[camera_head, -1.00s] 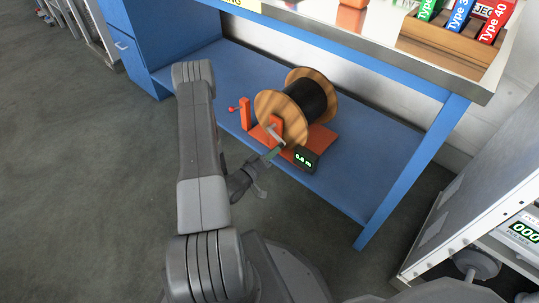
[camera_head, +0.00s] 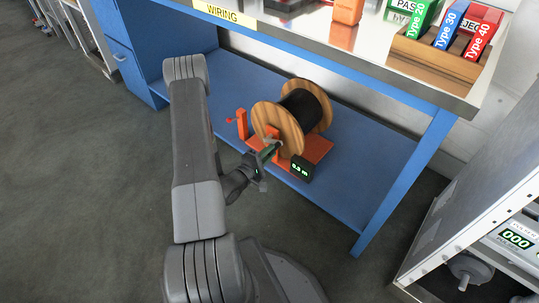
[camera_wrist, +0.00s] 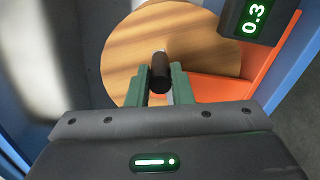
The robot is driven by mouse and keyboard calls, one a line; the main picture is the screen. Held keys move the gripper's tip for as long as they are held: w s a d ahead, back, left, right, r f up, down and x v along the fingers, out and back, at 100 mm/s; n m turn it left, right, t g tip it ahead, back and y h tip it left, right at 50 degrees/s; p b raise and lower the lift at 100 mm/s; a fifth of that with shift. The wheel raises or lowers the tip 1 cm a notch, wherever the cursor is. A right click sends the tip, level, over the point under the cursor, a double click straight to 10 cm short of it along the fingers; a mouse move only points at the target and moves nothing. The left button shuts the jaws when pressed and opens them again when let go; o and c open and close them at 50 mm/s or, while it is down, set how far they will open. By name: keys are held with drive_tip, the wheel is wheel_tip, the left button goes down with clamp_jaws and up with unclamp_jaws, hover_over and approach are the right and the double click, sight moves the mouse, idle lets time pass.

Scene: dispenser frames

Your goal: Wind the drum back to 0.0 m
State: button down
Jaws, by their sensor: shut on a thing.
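The drum (camera_head: 268,118) has wooden flanges and black cable wound between them, and sits on an orange stand (camera_head: 317,149). In the wrist view one flange (camera_wrist: 122,52) fills the upper middle. The dark crank knob (camera_wrist: 160,72) stands in front of it, between the two green fingers of my gripper (camera_wrist: 159,88). My gripper (camera_head: 269,152) is shut on this knob at the near side of the drum. The length display (camera_head: 301,168) stands at the stand's right front corner; in the wrist view, turned on its side, it (camera_wrist: 254,20) shows 0.3.
The stand rests on the blue lower shelf (camera_head: 350,185) of a bench. The bench top (camera_head: 375,70) overhangs it, with labelled boxes in a wooden rack. A blue leg (camera_head: 400,185) bounds the right side. An orange post with a red knob (camera_head: 240,122) stands left of the drum.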

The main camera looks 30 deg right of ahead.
drive_tip(key=shift+w+r+n, duration=0.2)
drive_tip(key=shift+r+n, duration=0.05)
drive_tip(key=shift+n, duration=0.15)
drive_tip(key=c, duration=1.3)
unclamp_jaws()
drive_tip(key=shift+a, duration=0.15)
drive_tip(key=p+v, duration=0.2)
drive_tip(key=v, duration=1.1)
drive_tip(key=shift+s+a+p, duration=0.2)
drive_tip(key=shift+a+p, duration=0.1)
drive_tip(key=shift+d, duration=0.1)
drive_tip(key=b+x, duration=0.2)
drive_tip(key=x, duration=1.1)
drive_tip(key=shift+w+d, duration=0.2)
drive_tip(key=shift+d, duration=0.15)
